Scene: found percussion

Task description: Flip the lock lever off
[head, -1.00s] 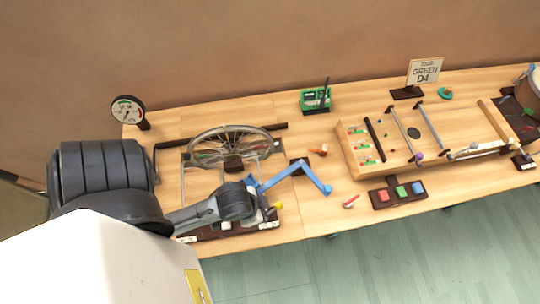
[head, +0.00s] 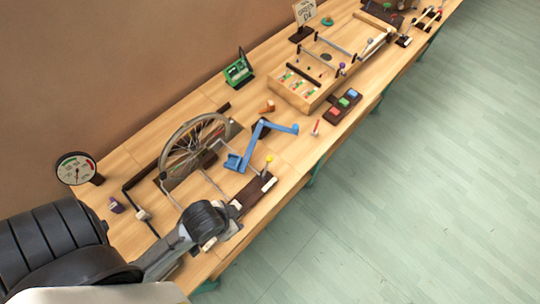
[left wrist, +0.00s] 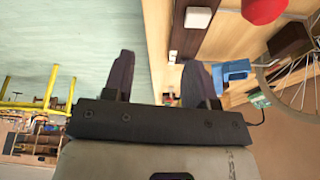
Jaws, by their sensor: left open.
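A dark base strip (head: 250,197) with small white parts lies along the table's front edge by the spoked wheel. I cannot tell for certain which part is the lock lever. My left gripper (left wrist: 160,82) is open and empty in the left wrist view, fingers wide apart. In the head view my left arm covers the near end of the strip, and the fingertips are hard to make out. The left wrist view shows a white block (left wrist: 197,18) on a brown strip, beyond the fingers. My right gripper is not in view.
The spoked wheel (head: 193,145) and a blue jointed arm (head: 262,130) stand beside the strip. A red ball (left wrist: 262,8) is close in the left wrist view. A dial gauge (head: 76,169) stands at the left. Open floor (head: 400,190) lies in front of the table.

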